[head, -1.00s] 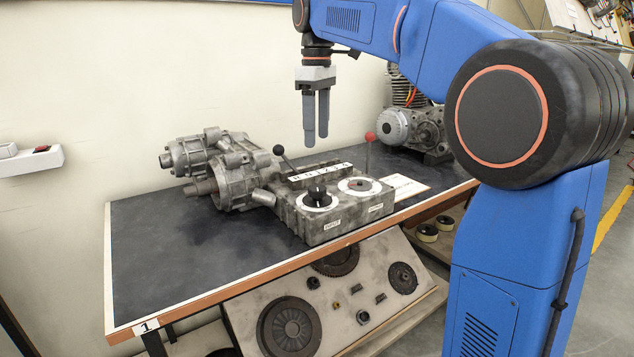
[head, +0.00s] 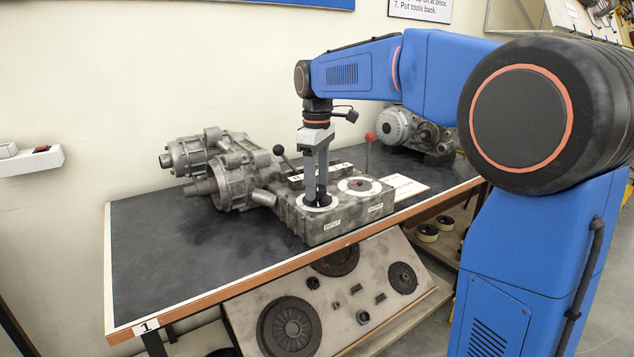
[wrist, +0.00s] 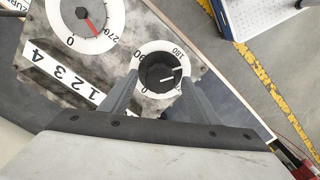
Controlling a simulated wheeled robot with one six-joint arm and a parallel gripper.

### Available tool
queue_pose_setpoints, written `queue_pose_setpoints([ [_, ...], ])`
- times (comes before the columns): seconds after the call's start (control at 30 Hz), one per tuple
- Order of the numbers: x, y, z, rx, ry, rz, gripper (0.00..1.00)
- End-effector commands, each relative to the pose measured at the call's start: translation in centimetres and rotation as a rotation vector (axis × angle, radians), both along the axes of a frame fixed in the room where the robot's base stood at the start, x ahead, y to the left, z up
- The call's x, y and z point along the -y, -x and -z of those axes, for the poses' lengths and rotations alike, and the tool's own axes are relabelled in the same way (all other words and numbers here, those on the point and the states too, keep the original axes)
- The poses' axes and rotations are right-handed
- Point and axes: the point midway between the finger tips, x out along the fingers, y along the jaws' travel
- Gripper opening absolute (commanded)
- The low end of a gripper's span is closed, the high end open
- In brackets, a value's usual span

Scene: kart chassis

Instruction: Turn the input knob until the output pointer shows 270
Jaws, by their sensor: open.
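The input knob (wrist: 160,77) is dark, with a white line, on a white numbered dial ring (wrist: 147,52) in the wrist view. Its line points right, between the 180 and the partly hidden 270. My gripper (wrist: 159,80) is open, with one finger on each side of the knob; I cannot tell whether they touch it. In the head view my gripper (head: 316,200) reaches down over the left dial (head: 305,203) and hides most of the knob. The output dial (wrist: 57,14) has a red pointer (wrist: 92,27) directed close to its 270 label; the exact reading is too small to tell.
The grey gearbox housing (head: 325,228) sits on the dark bench top (head: 160,240). A black-tipped lever (head: 279,150) and a red-tipped lever (head: 370,137) stand up behind the dials. A strip numbered 1 to 4 (wrist: 62,77) lies beside the dials. An engine (head: 405,130) stands at the back right.

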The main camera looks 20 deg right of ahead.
Motion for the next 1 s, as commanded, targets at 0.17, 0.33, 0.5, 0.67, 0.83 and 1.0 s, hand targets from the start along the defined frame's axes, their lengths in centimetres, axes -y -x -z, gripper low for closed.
queue_pose_setpoints([
  [0.17,0.00,0.00,0.05,0.000,0.000,0.000,0.56],
  [0.33,0.00,0.00,0.04,0.000,0.000,0.000,0.32],
  [0.5,0.01,0.01,0.04,0.000,0.000,0.000,0.15],
  [0.67,0.01,0.01,0.03,0.000,0.000,0.013,0.15],
  [0.83,0.01,0.00,0.02,0.000,0.000,0.067,0.15],
  [1.0,0.02,-0.01,0.01,0.000,0.000,0.176,0.15],
])
